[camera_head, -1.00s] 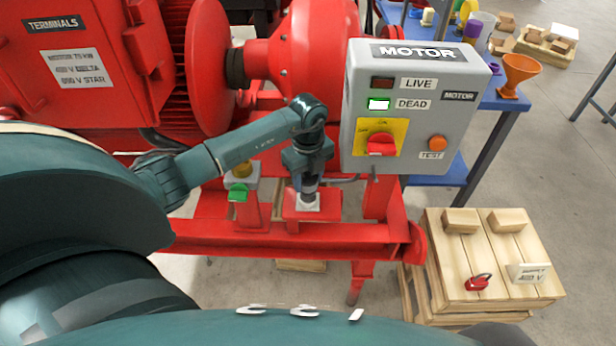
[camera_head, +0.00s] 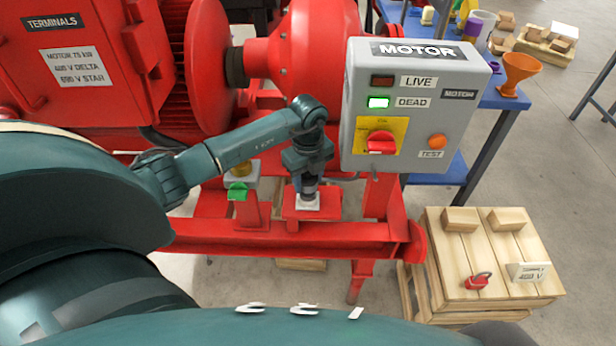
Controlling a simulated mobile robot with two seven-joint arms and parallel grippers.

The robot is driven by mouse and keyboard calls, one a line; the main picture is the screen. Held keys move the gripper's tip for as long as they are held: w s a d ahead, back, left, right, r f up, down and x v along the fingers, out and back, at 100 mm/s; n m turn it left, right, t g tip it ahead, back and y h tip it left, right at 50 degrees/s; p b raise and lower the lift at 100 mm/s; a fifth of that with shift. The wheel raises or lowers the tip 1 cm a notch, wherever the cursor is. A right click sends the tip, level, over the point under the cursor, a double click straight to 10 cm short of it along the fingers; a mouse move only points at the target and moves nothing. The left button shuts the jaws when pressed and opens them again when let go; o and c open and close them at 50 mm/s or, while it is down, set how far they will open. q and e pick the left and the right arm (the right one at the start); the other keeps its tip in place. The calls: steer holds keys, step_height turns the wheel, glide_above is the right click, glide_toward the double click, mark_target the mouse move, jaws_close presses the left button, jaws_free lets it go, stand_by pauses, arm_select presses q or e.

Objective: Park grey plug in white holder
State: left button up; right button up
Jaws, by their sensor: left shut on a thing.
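A white holder (camera_head: 307,202) sits on a small red bracket on the pump skid, below the grey motor box. My left gripper (camera_head: 308,180) points down right above it and is shut on the grey plug (camera_head: 309,191). Only a small part of the plug shows between the fingers and the holder. The plug's lower end is at the holder, but I cannot tell how deep it sits. My right gripper is not in view.
The grey motor box (camera_head: 414,110) with a lit green DEAD lamp stands just right of the gripper. A wooden crate (camera_head: 490,265) with a red padlock (camera_head: 478,281) is at lower right.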

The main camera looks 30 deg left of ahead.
arm_select(q)
steer(key=shift+f+b, duration=0.9)
steer(key=shift+f, duration=0.55)
steer(key=o, duration=1.2)
step_height(320, 180, up, 13)
steer(key=shift+r+p, duration=0.15)
steer(key=shift+p, duration=0.2)
